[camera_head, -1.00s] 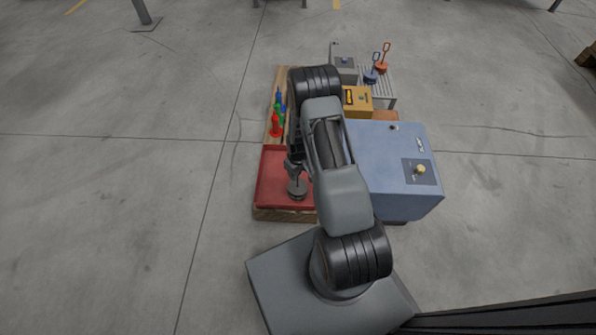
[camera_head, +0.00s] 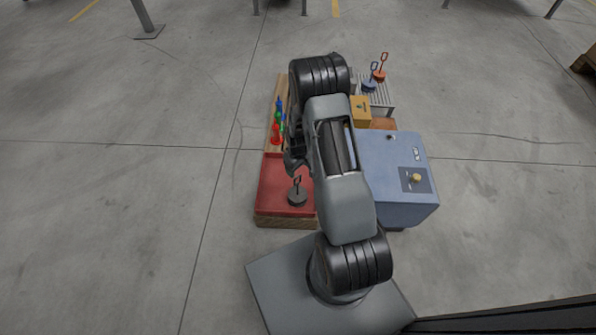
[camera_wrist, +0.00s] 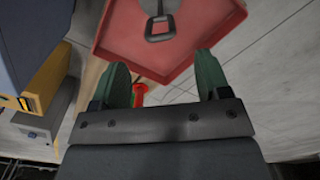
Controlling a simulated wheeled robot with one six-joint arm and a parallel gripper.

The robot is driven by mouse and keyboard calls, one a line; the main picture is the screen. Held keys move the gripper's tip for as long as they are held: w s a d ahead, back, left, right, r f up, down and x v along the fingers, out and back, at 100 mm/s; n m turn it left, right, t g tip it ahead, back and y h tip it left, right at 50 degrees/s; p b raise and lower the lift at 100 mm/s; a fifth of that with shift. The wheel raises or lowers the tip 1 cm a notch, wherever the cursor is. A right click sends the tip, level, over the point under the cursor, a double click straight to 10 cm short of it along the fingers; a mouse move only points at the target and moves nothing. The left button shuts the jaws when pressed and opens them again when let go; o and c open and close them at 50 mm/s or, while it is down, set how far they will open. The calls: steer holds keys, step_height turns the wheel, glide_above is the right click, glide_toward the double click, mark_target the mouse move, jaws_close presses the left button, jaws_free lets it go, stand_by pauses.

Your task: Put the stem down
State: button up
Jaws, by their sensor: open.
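The dark grey stem (camera_head: 298,197), with a round disc base and a loop handle, stands upright in the red tray (camera_head: 268,190). Its handle (camera_wrist: 160,28) shows at the top of the wrist view, over the red tray (camera_wrist: 112,38), with the base partly cut off by the frame edge. My gripper (camera_head: 291,162) is above and beyond the stem in the head view, apart from its handle. In the wrist view my gripper (camera_wrist: 162,72) has its two green fingers spread, with nothing between them.
A blue box (camera_head: 385,180) stands right of the tray, partly behind my arm. Red (camera_head: 275,137), green and blue small pieces stand on the wooden board behind the tray. A yellow box (camera_head: 361,110) and a rack with blue (camera_head: 369,84) and red (camera_head: 379,73) stems are farther back.

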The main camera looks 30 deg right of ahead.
step_height(320, 180, up, 3)
steer(key=shift+r+p, duration=0.1)
steer(key=shift+p, duration=0.25)
steer(key=s+a+r+m+t, duration=0.1)
steer(key=s+a+r, duration=0.15)
steer(key=r, duration=0.55)
steer(key=s+a+r, duration=0.2)
steer(key=s+r, duration=0.1)
steer(key=r, duration=0.5)
steer(key=s+a+r+m+t, duration=0.1)
steer(key=s+a+r, duration=0.1)
steer(key=r, duration=0.6)
steer(key=s+a+r+m, duration=0.1)
steer(key=s+a+r, duration=0.1)
steer(key=s+r, duration=0.3)
steer(key=s, duration=0.3)
steer(key=shift+s+a+r+t, duration=0.25)
steer(key=shift+a+t, duration=0.1)
steer(key=shift+t, duration=0.05)
